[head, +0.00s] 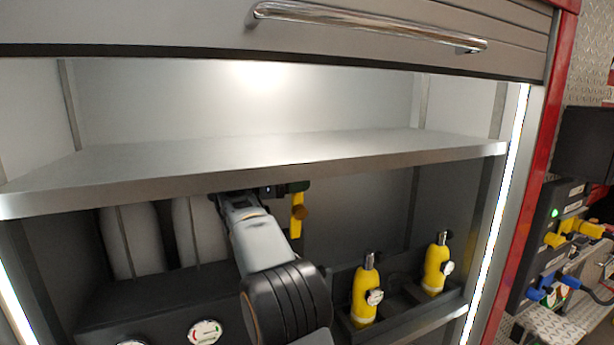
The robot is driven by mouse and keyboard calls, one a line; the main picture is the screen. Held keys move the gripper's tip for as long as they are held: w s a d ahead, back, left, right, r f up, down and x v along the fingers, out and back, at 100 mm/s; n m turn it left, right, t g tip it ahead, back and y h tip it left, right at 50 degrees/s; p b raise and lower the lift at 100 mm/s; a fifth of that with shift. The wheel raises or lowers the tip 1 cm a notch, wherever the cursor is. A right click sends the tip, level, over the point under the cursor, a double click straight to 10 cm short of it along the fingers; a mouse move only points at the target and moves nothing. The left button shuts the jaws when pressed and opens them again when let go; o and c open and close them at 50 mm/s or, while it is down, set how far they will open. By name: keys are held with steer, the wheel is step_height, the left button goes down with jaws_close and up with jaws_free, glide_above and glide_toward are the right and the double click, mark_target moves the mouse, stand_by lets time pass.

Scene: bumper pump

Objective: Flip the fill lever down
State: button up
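My arm reaches into the lower compartment of the cabinet, and my gripper (262,192) is at its far end, just under the front edge of the shelf. Its fingertips are small, dark and partly hidden by the shelf, so I cannot tell whether it is open or shut.
The bare metal shelf (250,160) crosses above my arm. Two yellow bottles with gauges (365,296) (437,268) stand in a dark tray at right. Grey cylinders (132,240) and round gauges (205,332) are at left. Outside, a black panel (545,235) carries yellow and blue fittings.

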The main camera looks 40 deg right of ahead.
steer(key=shift+x, duration=1.25)
steer(key=shift+c, duration=0.2)
jaws_close()
